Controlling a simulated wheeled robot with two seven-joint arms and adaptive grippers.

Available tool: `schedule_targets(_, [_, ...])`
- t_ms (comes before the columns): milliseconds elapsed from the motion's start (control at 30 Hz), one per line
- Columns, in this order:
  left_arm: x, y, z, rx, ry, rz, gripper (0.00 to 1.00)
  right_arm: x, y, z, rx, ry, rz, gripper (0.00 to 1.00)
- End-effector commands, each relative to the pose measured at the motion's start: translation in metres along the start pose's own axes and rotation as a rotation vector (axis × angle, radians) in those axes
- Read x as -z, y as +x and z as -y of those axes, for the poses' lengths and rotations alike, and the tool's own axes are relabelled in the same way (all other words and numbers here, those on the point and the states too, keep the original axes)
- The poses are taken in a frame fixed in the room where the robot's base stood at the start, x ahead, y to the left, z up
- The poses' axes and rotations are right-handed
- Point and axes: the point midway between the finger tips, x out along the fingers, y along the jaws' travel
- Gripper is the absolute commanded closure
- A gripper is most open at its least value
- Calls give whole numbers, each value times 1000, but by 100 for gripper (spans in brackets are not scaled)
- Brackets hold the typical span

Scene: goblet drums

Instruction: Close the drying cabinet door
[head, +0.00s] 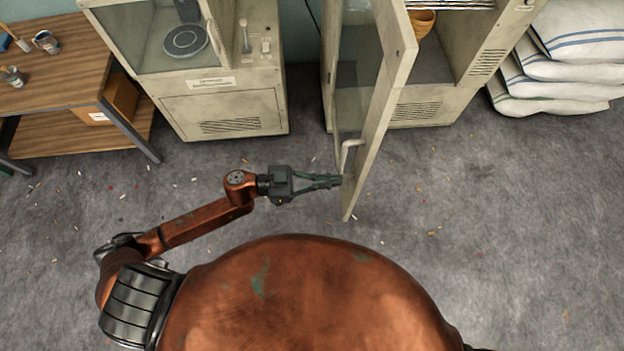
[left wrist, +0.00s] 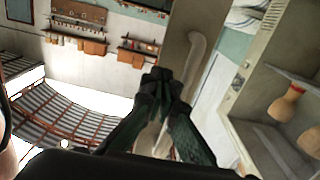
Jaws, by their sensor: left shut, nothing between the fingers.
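The drying cabinet (head: 462,45) stands at the top right of the head view, with its door (head: 376,120) swung wide open towards me. The door has a pale frame, a glass pane and a light handle (head: 349,152) near its free edge. My left gripper (head: 338,181) is shut and empty, its tips at the door's left face just below the handle; I cannot tell whether they touch. In the left wrist view the shut fingers (left wrist: 160,82) point at the door frame, beside the handle (left wrist: 194,58). My right gripper is not in view.
Goblet drums (left wrist: 287,102) stand inside the cabinet in the left wrist view. A second cabinet (head: 222,100) stands left of the door, with a wooden workbench (head: 55,75) beyond it. White sacks (head: 560,65) are stacked at the right. The floor between is clear except for small scraps.

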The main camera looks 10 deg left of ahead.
Motion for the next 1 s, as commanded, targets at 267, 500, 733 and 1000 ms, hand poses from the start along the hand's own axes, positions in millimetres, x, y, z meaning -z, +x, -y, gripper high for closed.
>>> schedule_targets(267, [-1,34,0,-2,1,0,100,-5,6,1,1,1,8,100])
schedule_targets(500, [0,39,0,-2,0,0,100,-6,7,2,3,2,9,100])
schedule_targets(733, [0,35,2,-1,1,2,100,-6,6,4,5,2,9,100])
schedule_targets(1000, [3,65,9,59,0,-3,100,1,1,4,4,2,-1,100])
